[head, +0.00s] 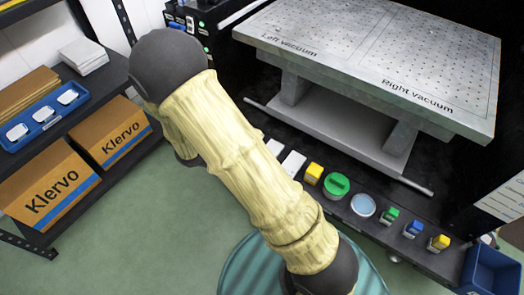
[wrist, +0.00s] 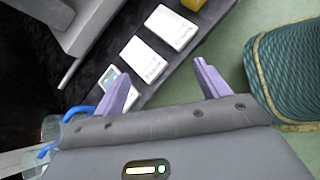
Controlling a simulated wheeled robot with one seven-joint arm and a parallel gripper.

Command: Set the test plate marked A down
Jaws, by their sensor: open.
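My gripper (wrist: 160,76) shows in the wrist view with its two purple fingers apart and nothing between them. In the head view two white plates, a left one (head: 274,147) and a right one (head: 293,163), show beside my arm. My gripper is hidden there.
A blue bin (head: 490,272) stands at lower right. Boxes and a blue tray (head: 40,122) are at left.

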